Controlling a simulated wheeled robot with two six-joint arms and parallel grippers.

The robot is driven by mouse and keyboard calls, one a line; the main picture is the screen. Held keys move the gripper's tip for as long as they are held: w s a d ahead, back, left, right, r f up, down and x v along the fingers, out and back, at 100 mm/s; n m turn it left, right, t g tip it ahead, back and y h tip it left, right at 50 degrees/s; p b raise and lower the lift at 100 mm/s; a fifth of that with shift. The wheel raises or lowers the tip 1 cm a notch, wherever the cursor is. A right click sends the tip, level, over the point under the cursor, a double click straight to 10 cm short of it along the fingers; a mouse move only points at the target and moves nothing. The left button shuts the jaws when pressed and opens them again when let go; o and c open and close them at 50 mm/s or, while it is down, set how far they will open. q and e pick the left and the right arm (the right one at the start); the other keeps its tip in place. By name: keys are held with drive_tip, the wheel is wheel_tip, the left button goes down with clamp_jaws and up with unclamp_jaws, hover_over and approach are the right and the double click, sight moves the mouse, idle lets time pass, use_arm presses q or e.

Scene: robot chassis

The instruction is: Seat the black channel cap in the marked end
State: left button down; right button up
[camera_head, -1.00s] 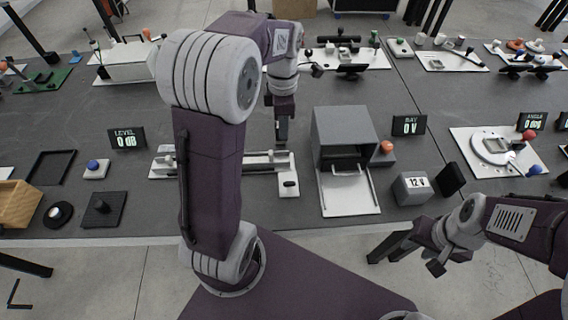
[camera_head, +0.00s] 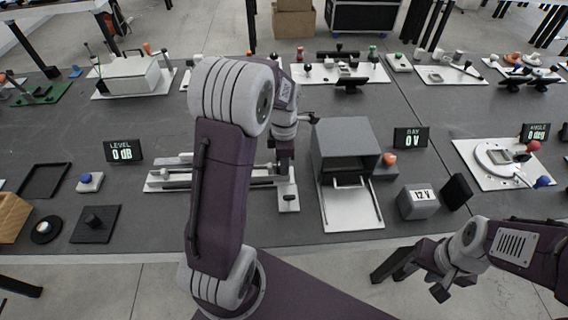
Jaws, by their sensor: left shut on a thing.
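A pale fixture plate (camera_head: 158,184) carries long grey rails forming a channel, left of centre. Its right end (camera_head: 288,206) has a small dark mark on it. My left gripper (camera_head: 285,172) is low over the right part of the channel, shut on what appears to be the black channel cap. The cap itself is hidden or too small to make out at the gripper tip, so I cannot tell whether it touches the channel. My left arm covers the middle of the fixture. My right gripper (camera_head: 412,276) is open and empty, off the table's front edge.
A grey box with an open drawer front (camera_head: 347,150) stands close to the right of my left gripper. A black pad (camera_head: 95,224) and a tray (camera_head: 44,181) lie at left.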

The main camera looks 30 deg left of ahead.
use_arm(q)
drive_tip(key=shift+f, duration=0.1)
drive_tip(key=c, duration=1.1)
unclamp_jaws()
